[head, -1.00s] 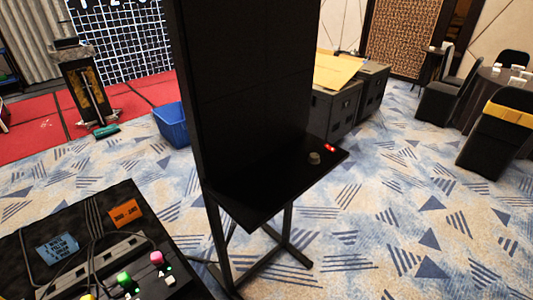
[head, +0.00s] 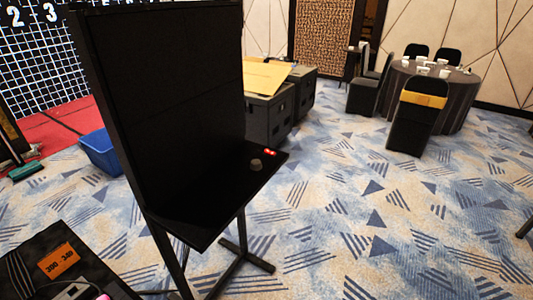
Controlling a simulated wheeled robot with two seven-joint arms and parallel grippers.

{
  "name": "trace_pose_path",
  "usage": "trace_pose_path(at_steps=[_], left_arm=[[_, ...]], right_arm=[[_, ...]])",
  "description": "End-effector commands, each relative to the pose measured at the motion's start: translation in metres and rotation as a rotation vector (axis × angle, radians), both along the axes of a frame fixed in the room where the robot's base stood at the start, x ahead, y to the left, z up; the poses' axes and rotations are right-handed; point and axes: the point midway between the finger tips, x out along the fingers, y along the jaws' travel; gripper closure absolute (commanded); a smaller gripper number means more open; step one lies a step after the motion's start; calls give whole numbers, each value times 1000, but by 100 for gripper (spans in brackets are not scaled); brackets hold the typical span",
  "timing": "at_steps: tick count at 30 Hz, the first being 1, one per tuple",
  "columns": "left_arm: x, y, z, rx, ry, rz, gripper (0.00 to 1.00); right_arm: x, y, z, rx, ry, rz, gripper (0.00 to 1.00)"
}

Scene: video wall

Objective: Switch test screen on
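The test screen (head: 165,100) is a tall black panel on a dark stand, left of the middle in the head view. Its face is dark. A black shelf (head: 215,205) juts out from its lower part. On the shelf's far right end sit a small round grey-brown knob or button (head: 256,165) and a small red light (head: 270,153) that glows. Neither of my grippers is in view.
A dark table with an orange label (head: 58,261) stands at the bottom left. A blue bin (head: 100,153) stands behind the screen. Dark cases (head: 268,115) stand beyond it. A round table (head: 445,90) with chairs is at the far right.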

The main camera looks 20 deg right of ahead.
Motion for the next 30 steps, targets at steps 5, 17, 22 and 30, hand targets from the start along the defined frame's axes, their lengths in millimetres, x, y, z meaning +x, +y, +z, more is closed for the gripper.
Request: trace_pose_path(at_steps=[5,17,22,30], left_arm=[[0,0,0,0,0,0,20],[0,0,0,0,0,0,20],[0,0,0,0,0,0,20],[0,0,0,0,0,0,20]], right_arm=[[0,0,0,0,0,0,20],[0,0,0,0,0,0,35],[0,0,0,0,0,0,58],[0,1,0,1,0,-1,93]])
